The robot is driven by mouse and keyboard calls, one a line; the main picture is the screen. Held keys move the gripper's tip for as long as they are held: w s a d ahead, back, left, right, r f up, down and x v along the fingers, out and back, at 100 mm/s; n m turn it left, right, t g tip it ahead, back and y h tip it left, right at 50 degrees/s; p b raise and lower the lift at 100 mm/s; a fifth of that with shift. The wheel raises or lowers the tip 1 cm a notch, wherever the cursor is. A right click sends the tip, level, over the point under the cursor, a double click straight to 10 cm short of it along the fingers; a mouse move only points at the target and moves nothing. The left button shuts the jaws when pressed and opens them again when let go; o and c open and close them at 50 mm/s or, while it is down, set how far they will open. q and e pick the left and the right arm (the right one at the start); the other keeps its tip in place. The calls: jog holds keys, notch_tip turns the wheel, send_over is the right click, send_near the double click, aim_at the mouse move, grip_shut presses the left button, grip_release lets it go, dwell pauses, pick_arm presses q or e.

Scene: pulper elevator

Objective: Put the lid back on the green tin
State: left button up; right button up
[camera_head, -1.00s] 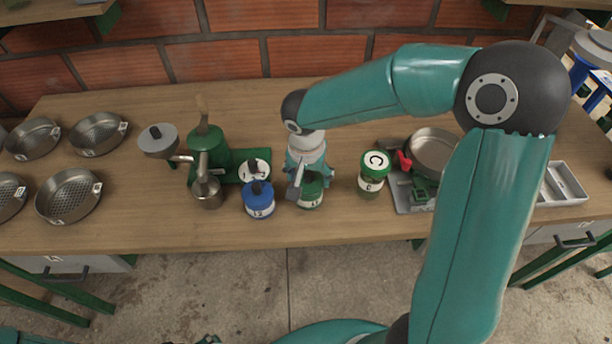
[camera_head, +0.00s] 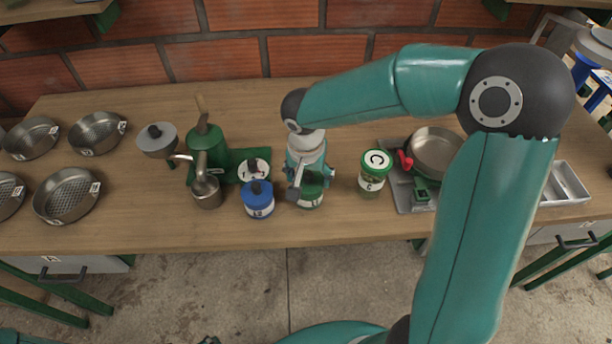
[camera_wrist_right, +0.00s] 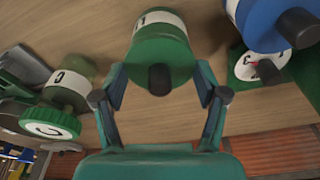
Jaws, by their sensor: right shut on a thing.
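The green tin (camera_head: 309,202) stands on the bench, upright, with a white label around it. In the right wrist view its green side (camera_wrist_right: 160,40) shows, and its green lid (camera_wrist_right: 183,72) with a black knob faces my palm. My right gripper (camera_wrist_right: 160,78) has its fingers on both sides of the lid and is shut on it. The lid is at the tin's top; I cannot tell whether it is fully seated. In the head view my right gripper (camera_head: 307,182) partly hides the lid. A small dark part at the bottom edge may be my left gripper (camera_head: 208,340); its fingers do not show clearly.
A blue tin (camera_head: 258,203) stands close to the left, with a white-topped container (camera_head: 254,168) behind it. A green jar marked C (camera_head: 373,177) stands to the right. A green hand machine (camera_head: 205,145), pans (camera_head: 66,195) and a scale (camera_head: 420,195) flank them. The bench front is clear.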

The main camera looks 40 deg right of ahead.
jog(key=shift+b, duration=0.35)
dwell(0.7)
dwell(0.4)
jog(key=o, duration=0.9)
jog(key=shift+o, duration=0.2)
jog(key=shift+r, duration=0.15)
jog(key=shift+s+r+p, duration=0.1)
jog(key=shift+r+p, duration=2.1)
jog(key=shift+r, duration=1.2)
grip_shut()
